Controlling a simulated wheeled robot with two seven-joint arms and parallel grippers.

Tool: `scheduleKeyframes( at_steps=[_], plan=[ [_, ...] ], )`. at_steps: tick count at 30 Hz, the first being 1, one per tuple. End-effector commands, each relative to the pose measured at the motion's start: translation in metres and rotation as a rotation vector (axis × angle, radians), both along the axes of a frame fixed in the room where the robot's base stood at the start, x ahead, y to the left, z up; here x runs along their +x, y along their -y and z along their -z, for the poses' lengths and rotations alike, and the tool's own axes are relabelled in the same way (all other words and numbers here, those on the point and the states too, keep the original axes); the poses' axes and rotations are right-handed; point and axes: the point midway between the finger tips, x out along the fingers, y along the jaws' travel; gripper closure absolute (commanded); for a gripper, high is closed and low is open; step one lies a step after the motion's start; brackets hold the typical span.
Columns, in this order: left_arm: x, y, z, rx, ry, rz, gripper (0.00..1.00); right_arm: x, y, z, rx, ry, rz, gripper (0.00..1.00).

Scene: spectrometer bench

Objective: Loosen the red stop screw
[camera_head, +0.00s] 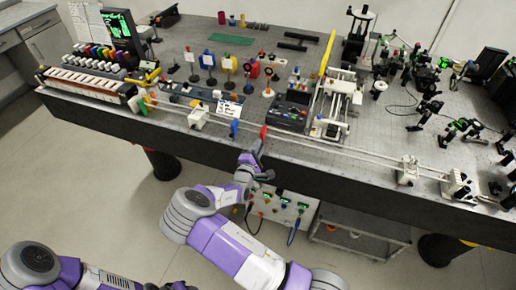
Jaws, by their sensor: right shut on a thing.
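A small upright red piece (263,132), which looks like the red stop screw, stands at the bench's front rail, left of centre. My right gripper (256,154) reaches up to it from below, at the front edge of the bench, and is shut on it. The fingers hide the lower part of the red piece, so its thread and seat cannot be seen. My left arm shows only in part at the lower left, and its gripper is out of view.
A blue piece (234,129) stands just left on the same rail (340,152), with a white carriage (198,117) further left. A dark control box (288,112) sits close behind. Below the bench hangs a panel with cables (283,208). The floor in front is clear.

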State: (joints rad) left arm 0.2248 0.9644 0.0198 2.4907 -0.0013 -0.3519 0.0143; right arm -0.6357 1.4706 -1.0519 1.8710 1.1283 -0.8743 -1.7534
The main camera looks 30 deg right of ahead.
Motion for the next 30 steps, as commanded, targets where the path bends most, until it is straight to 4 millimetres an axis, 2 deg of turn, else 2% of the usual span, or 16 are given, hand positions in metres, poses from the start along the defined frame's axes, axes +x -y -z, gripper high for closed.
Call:
scheduleKeyframes(
  at_steps=[12,29,30],
  plan=[
    [0.0,0.0,0.0034,0.0,0.0,0.0,0.57,-0.0002,-0.0001,0.0005,-0.123,-0.146,0.0,1.0],
    [-0.0001,0.0,0.0036,0.0,0.0,0.0,0.57,-0.0002,-0.0001,0.0005,-0.14,-0.166,0.0,1.0],
    [-0.0001,0.0,0.0036,0.0,0.0,0.0,0.57,-0.0002,-0.0001,0.0006,-0.14,-0.166,0.0,0.78]
  ],
)
